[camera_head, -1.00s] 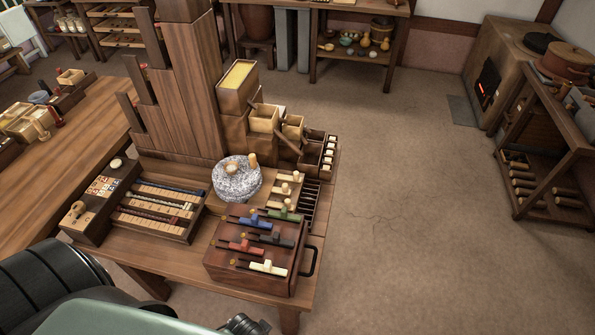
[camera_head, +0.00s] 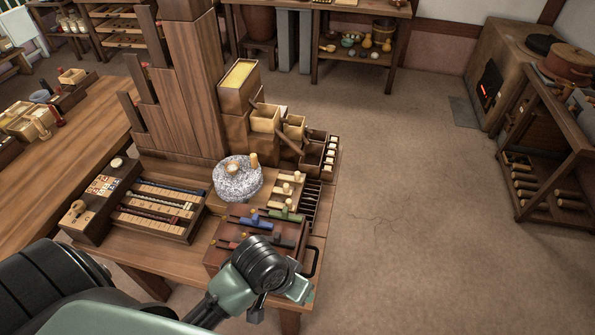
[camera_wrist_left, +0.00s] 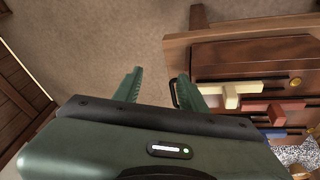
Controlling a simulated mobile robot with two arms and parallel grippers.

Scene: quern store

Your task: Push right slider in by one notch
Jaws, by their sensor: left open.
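The dark red-brown slider box (camera_head: 212,256) stands on the table's front right part with several coloured T-shaped sliders. The blue slider (camera_head: 251,221), green slider (camera_head: 288,214) and black slider (camera_head: 280,239) show in the head view. My left gripper (camera_head: 298,290) is over the box's front right corner and hides the front sliders. In the left wrist view my gripper (camera_wrist_left: 159,88) is open and empty, with the cream slider (camera_wrist_left: 245,93), red slider (camera_wrist_left: 275,112) and blue slider (camera_wrist_left: 268,132) to its right. I cannot tell which is the right slider.
A black handle (camera_head: 313,262) is on the box's right side, close to one fingertip in the wrist view. A speckled grey quern stone (camera_head: 236,182) stands behind the box. A bead-rod tray (camera_head: 160,210) is to the left. The floor (camera_head: 410,230) at right is clear.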

